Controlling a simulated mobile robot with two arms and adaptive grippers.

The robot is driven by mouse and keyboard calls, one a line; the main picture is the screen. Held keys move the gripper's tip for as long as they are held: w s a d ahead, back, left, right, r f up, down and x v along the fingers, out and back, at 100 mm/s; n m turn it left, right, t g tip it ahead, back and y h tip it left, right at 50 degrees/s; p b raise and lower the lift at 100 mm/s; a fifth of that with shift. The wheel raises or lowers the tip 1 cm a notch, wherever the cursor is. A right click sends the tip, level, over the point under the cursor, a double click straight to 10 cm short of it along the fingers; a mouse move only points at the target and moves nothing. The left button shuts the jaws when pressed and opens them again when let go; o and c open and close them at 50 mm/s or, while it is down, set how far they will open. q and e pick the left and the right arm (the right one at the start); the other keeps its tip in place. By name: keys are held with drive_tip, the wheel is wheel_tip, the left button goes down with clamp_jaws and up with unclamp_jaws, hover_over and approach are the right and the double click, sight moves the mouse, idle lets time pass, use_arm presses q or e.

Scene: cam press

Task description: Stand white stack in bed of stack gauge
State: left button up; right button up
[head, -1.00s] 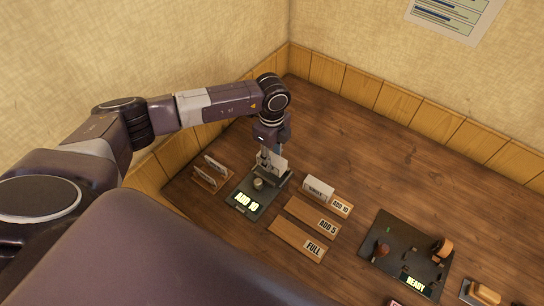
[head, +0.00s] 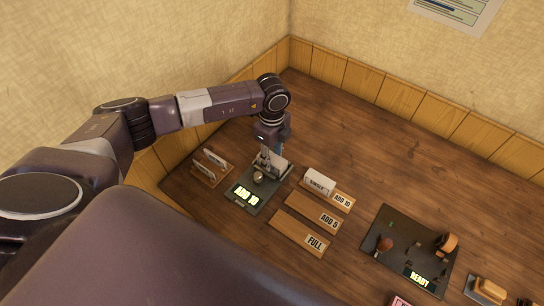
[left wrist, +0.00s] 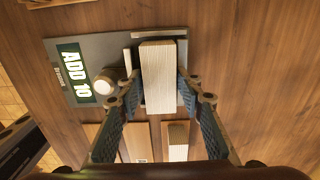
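The white stack (left wrist: 160,75) stands between the fingers of my left gripper (left wrist: 160,92), in line with the bed of the stack gauge (left wrist: 115,47). The fingers lie close against both its sides and appear shut on it. In the head view, my left gripper (head: 268,160) points down at the back end of the gauge (head: 243,206), and part of the white stack shows beside the fingers. The gauge display reads ADD 10. The stack's lower edge and its contact with the bed are hidden. My right gripper is not in view.
Wooden trays marked ADD 10 (head: 342,201), ADD 5 (head: 300,207) and FULL (head: 290,230) lie right of the gauge. Another white stack (head: 319,182) stands on the ADD 10 tray. A small rack (head: 208,178) is at left; a dark READY plate (head: 385,218) is at right.

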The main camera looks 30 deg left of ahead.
sight(272, 158)
use_arm(q)
drive_tip(key=shift+o, duration=1.3)
drive_tip(key=shift+s+f, duration=0.25)
drive_tip(key=shift+f, duration=0.1)
drive_tip(key=shift+o, duration=0.3)
drive_tip(key=shift+w+f, duration=0.1)
drive_tip(key=shift+w, duration=0.05)
drive_tip(key=o, duration=0.7)
drive_tip(key=shift+w+r, duration=0.1)
drive_tip(key=shift+r, duration=0.1)
drive_tip(key=shift+r, duration=0.15)
drive_tip(key=shift+r+p, duration=2.75)
drive_tip(key=shift+r, duration=0.7)
